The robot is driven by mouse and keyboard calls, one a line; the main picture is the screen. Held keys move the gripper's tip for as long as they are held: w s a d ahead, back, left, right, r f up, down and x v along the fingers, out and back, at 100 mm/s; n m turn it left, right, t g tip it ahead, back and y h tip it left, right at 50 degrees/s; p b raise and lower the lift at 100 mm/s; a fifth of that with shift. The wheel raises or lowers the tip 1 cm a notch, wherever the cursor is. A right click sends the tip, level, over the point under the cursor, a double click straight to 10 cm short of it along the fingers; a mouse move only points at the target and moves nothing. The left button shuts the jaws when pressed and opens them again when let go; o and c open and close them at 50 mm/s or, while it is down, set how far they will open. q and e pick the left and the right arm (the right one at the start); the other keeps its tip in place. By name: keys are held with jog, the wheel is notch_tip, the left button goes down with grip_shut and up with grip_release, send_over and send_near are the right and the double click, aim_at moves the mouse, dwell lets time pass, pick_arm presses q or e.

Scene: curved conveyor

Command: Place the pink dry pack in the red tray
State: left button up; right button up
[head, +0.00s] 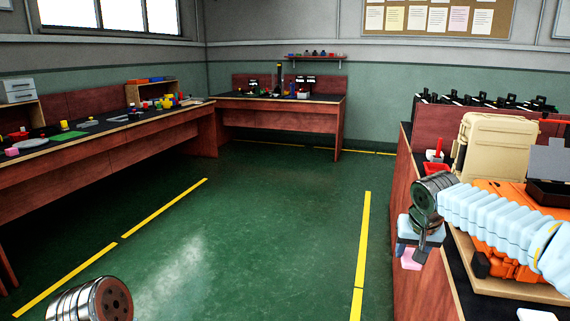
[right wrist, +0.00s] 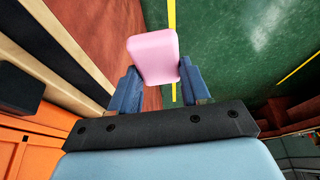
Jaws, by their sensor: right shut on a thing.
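The pink dry pack (head: 410,261) is a small flat pink block with rounded corners. My right gripper (right wrist: 157,85) is shut on it, one blue finger on each side, and the pack (right wrist: 153,52) sticks out beyond the fingertips in the right wrist view. In the head view my right gripper (head: 412,250) hangs beside the red-brown side of the right bench, with the pack below it. My left gripper is not in view; only a metal part of my left arm shows at the bottom left.
The right bench (head: 424,291) carries a beige case (head: 485,147), an orange case (head: 500,190) and a small red item (head: 435,156). The left bench (head: 109,150) and back bench (head: 275,101) hold many small objects. The green floor (head: 250,215) between is clear.

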jog(key=s+a+f+n, duration=0.1)
jog(key=s+a+f, duration=0.2)
jog(key=f, duration=0.4)
jog(key=s+a+f+n, duration=0.1)
jog(key=s+a+f, duration=0.2)
jog(key=f, duration=0.3)
jog(key=s+a+f+y, duration=0.1)
jog(key=s+a+f, duration=0.3)
jog(key=f, duration=0.3)
jog(key=shift+s+f+n, duration=0.3)
jog(key=shift+f+n, duration=0.05)
jog(key=shift+n, duration=0.05)
